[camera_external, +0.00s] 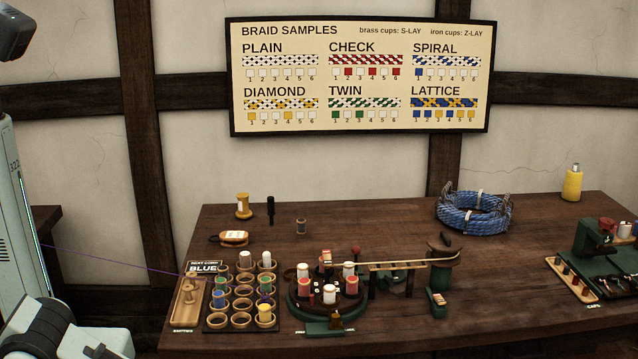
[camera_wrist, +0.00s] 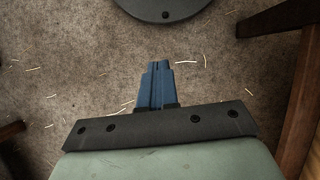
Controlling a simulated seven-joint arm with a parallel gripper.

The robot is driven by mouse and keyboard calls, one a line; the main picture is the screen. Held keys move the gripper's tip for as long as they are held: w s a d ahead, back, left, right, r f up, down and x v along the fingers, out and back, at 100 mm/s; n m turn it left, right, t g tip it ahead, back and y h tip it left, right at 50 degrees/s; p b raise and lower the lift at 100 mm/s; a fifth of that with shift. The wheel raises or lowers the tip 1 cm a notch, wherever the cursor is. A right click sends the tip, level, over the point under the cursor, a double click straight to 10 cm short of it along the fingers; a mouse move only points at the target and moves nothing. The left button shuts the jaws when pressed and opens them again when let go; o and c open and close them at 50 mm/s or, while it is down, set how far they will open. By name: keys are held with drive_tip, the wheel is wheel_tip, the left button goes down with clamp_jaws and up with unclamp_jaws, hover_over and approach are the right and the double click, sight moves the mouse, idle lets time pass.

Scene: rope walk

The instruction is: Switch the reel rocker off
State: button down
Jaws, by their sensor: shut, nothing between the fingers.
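A small green box with a light-coloured top (camera_external: 437,298) stands on the table at the front right of the braiding machine, below the green reel stand (camera_external: 441,262). It looks like the reel's switch box, but the rocker's position is too small to tell. My gripper (camera_wrist: 158,68) shows in the wrist view with its blue fingers shut and empty, over the floor and away from the table. In the external view only parts of my arm show at the left edge; the fingers are not visible there.
The braiding machine (camera_external: 325,312) with several bobbins stands left of the reel stand. A bobbin rack (camera_external: 213,325) is further left. A blue rope coil (camera_external: 473,212) lies behind. A green device (camera_external: 597,240) is at the right. Wooden legs (camera_wrist: 300,100) and a dark disc (camera_wrist: 163,8) border the floor view.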

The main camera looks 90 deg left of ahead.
drive_tip(key=w+a+r+n+t, duration=0.1)
drive_tip(key=w+a+r+t, duration=0.15)
drive_tip(key=w+r, duration=0.65)
drive_tip(key=w+a+r+n+t+h, duration=0.1)
drive_tip(key=w+a+r+t, duration=0.2)
drive_tip(key=w, duration=1.2)
drive_tip(key=w+a+r+n+t, duration=0.1)
drive_tip(key=w+a+r, duration=0.2)
drive_tip(key=w+r, duration=0.65)
drive_tip(key=w+a+r+t, duration=0.1)
drive_tip(key=w+a+r, duration=0.3)
drive_tip(key=w+r, duration=0.45)
drive_tip(key=w+a+r+t, duration=0.2)
drive_tip(key=w+a+r, duration=0.2)
drive_tip(key=w+r, duration=0.45)
wheel_tip(320, 180, up, 10)
drive_tip(key=m+g, duration=0.2)
hover_over(440, 300)
drive_tip(key=w+d, duration=0.2)
drive_tip(key=d, duration=0.2)
drive_tip(key=s+a+r+m+g, duration=0.2)
drive_tip(key=a+r, duration=0.6)
drive_tip(key=r, duration=0.1)
drive_tip(key=shift+g+h, duration=0.35)
drive_tip(key=shift+h, duration=0.05)
drive_tip(key=x, duration=1.4)
drive_tip(key=shift+w, duration=0.1)
